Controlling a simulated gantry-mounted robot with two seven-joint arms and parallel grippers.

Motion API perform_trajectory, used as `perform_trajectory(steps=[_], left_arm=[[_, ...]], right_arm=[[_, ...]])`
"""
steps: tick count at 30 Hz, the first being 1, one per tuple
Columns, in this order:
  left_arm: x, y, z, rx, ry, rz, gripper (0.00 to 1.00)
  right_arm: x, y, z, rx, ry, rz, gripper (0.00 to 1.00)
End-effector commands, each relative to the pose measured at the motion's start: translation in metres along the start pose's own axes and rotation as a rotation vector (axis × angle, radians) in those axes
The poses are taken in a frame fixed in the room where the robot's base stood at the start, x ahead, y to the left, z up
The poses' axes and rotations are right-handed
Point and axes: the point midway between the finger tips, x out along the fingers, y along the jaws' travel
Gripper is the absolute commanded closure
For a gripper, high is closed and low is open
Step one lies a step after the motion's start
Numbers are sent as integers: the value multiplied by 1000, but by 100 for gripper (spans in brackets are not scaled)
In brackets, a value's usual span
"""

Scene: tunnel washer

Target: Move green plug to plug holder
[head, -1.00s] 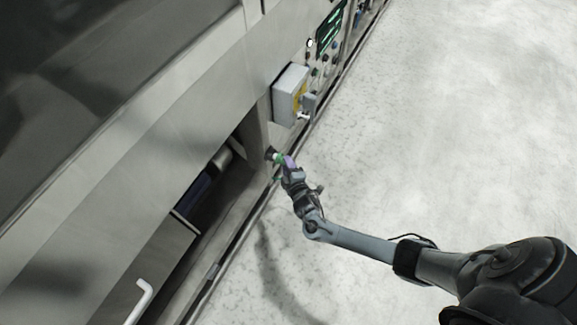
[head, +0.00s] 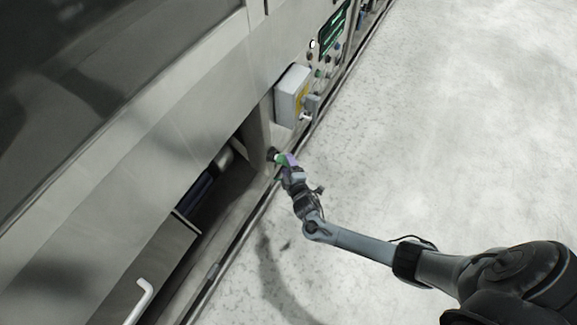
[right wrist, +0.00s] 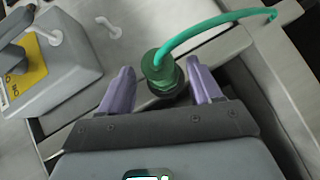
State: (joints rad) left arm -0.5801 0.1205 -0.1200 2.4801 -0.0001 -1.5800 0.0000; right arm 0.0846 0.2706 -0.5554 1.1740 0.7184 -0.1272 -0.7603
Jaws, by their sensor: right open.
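The green plug (right wrist: 160,70) sits between the two purple fingers of my right gripper (right wrist: 160,88) in the right wrist view, with a gap on each side. A green cable (right wrist: 215,25) runs from the plug up and to the right. In the head view the green plug (head: 281,158) is small, at the lower side of the machine, and my right gripper (head: 289,160) is at it. My right gripper is open around the plug. I cannot make out a plug holder for certain. My left gripper is not in view.
A grey box with a yellow label (head: 293,95) is mounted on the machine just above the plug; it also shows in the right wrist view (right wrist: 60,55). A dark opening (head: 215,190) and a panel with a white handle (head: 142,297) lie lower left. The floor (head: 440,130) at right is clear.

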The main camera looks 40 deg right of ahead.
Motion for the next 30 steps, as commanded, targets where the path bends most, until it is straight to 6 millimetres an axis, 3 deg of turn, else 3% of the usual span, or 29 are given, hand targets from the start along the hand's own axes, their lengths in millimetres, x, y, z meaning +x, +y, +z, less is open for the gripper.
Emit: perform_trajectory(steps=[8,21,30], left_arm=[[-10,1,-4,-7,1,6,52],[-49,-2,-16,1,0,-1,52],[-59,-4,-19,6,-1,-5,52]], right_arm=[[-13,2,-1,0,1,-2,36],[-85,3,-1,0,0,-3,36],[-109,1,0,0,0,-2,36]])
